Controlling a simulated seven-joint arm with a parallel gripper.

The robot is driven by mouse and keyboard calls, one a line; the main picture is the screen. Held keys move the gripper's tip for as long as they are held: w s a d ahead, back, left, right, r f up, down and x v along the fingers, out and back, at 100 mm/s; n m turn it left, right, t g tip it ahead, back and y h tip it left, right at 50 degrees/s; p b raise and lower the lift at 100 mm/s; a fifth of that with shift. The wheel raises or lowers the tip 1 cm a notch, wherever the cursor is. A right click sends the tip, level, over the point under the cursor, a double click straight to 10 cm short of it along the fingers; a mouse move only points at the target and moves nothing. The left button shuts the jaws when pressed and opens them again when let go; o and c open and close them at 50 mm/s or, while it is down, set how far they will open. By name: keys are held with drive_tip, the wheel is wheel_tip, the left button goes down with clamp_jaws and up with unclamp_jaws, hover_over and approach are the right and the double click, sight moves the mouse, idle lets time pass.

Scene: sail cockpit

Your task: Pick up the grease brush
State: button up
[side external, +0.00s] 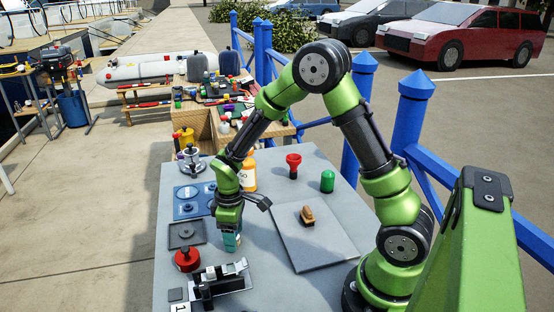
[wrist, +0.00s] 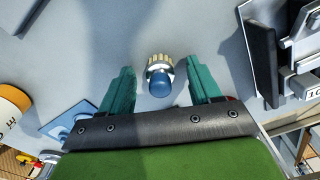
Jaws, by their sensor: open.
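My gripper (side external: 231,243) points down over the grey table, its teal fingers open. In the wrist view, a small piece with a round blue knob and a cream, bristle-like ring, seemingly the grease brush (wrist: 158,78), is between the two fingers, with a gap on each side. It is seen nearly end-on, so its full shape is unclear. In the side view the fingers hide it. A separate brown, wooden-looking piece with a dark base (side external: 307,215) is on a grey board (side external: 325,248), right of my gripper.
A red-topped can (side external: 187,259) and a black-and-silver fixture (side external: 222,280) are near the fingers, at the table's front left. Blue plates (side external: 187,203) lie to the left. An orange bottle (side external: 249,172), a red funnel-like piece (side external: 293,166) and a green cylinder (side external: 327,181) stand farther back.

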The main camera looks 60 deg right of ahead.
drive_tip(key=shift+c, duration=0.4)
drive_tip(key=c, duration=1)
drive_tip(key=shift+c, duration=0.2)
drive_tip(key=shift+r, duration=0.15)
